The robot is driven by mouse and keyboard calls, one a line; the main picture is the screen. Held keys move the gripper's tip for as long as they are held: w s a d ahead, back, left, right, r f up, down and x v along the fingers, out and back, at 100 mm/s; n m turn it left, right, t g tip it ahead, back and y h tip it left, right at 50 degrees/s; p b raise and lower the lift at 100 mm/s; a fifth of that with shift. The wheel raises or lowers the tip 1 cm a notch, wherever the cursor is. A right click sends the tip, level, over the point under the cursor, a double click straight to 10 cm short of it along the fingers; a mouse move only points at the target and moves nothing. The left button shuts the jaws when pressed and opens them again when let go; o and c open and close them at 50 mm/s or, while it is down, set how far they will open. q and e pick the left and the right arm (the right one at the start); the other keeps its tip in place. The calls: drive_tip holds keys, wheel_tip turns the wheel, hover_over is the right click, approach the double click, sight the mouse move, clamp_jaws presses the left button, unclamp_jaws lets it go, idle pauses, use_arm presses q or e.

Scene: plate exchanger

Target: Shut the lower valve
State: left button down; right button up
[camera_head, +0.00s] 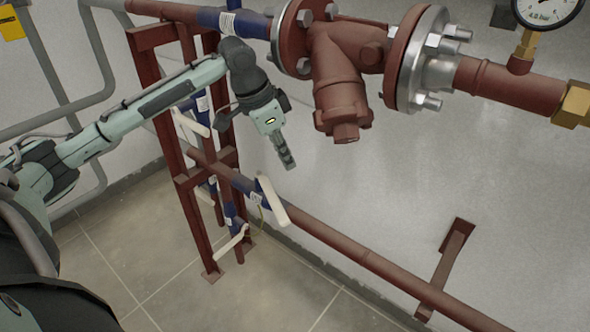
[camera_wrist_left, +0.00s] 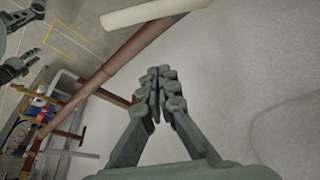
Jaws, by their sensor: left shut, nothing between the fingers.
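A valve with a blue body (camera_head: 245,187) and a long cream lever (camera_head: 272,201) sits on the lower red-brown pipe in the head view. The lever is angled across the pipe. My left gripper (camera_head: 288,160) is shut and empty above this lever, with its fingers pointing down and apart from it. In the left wrist view the fingertips (camera_wrist_left: 156,80) are together, and a cream lever (camera_wrist_left: 150,11) crosses the top. Grey-green parts at the left edge there look like my other arm; its fingers are too small to judge.
More cream levers (camera_head: 233,240) sit on blue-bodied valves by the red frame (camera_head: 176,165). A large flanged red fitting (camera_head: 340,75) and a pressure gauge (camera_head: 546,8) are above right. A wall bracket (camera_head: 446,262) supports the lower pipe. Tiled floor lies below.

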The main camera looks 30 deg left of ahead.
sight(270, 195)
use_arm(q)
drive_tip(key=x, duration=0.9)
drive_tip(key=shift+s, duration=0.15)
drive_tip(key=s+a, duration=0.2)
drive_tip(key=s, duration=0.1)
drive_tip(key=shift+s+a, duration=0.1)
use_arm(e)
drive_tip(key=shift+s+f, duration=0.2)
drive_tip(key=shift+s, duration=0.05)
drive_tip(key=shift+w, duration=0.15)
use_arm(q)
drive_tip(key=shift+s, duration=0.1)
use_arm(e)
drive_tip(key=shift+r, duration=0.1)
